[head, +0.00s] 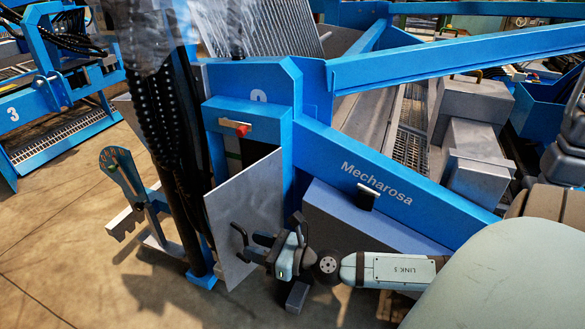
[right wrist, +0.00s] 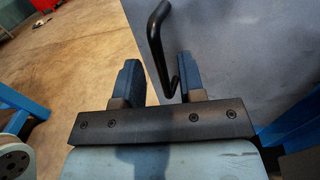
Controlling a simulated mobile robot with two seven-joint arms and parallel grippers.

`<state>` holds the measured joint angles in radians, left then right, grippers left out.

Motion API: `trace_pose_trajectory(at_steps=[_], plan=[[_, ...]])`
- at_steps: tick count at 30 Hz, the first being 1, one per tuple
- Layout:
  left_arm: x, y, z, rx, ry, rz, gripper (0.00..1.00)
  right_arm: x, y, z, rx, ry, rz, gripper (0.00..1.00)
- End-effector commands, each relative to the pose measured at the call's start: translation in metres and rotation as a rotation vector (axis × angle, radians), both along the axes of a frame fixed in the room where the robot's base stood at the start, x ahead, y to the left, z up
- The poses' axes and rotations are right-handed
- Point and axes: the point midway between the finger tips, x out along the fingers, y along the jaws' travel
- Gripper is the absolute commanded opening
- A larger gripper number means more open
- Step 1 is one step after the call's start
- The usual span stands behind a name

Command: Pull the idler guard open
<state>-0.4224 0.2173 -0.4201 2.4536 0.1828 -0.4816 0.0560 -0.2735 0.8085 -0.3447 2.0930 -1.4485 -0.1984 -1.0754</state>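The idler guard appears to be the flat grey panel (head: 250,205) beside the blue post in the head view. It stands upright, with a dark opening showing above its top edge. In the right wrist view the panel (right wrist: 235,55) fills the upper right, and a bent black bar handle (right wrist: 156,35) stands out near its edge. My right gripper (head: 256,247) is at the panel's lower part in the head view. In the right wrist view its fingers (right wrist: 157,82) are apart, with the handle's lower end between them, nearer the right finger. Contact cannot be told. My left gripper is not in view.
A blue frame beam (head: 375,175) marked "Mecharosa" slopes down to the right above my right arm. A red-knobbed latch (head: 242,129) sits on the blue post. A blue bracket (head: 122,177) stands left of the black hoses. Concrete floor (head: 60,240) is open at left.

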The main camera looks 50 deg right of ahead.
Motion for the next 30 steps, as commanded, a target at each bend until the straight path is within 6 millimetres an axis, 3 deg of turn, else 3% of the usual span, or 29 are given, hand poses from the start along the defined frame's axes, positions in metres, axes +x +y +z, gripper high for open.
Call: trace_pose_trajectory(at_steps=[5,15,21,30], plan=[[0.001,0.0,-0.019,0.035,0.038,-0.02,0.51,-0.03,-0.013,-0.005,-0.003,0.003,0.002,0.36],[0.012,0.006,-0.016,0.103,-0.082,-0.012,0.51,-0.076,-0.034,-0.003,-0.003,0.003,0.003,0.36],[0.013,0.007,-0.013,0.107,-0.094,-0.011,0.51,-0.093,-0.042,-0.001,-0.003,0.003,0.0,0.36],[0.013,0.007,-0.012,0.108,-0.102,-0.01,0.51,-0.1,-0.045,0.0,0.0,-0.001,0.001,0.36]])
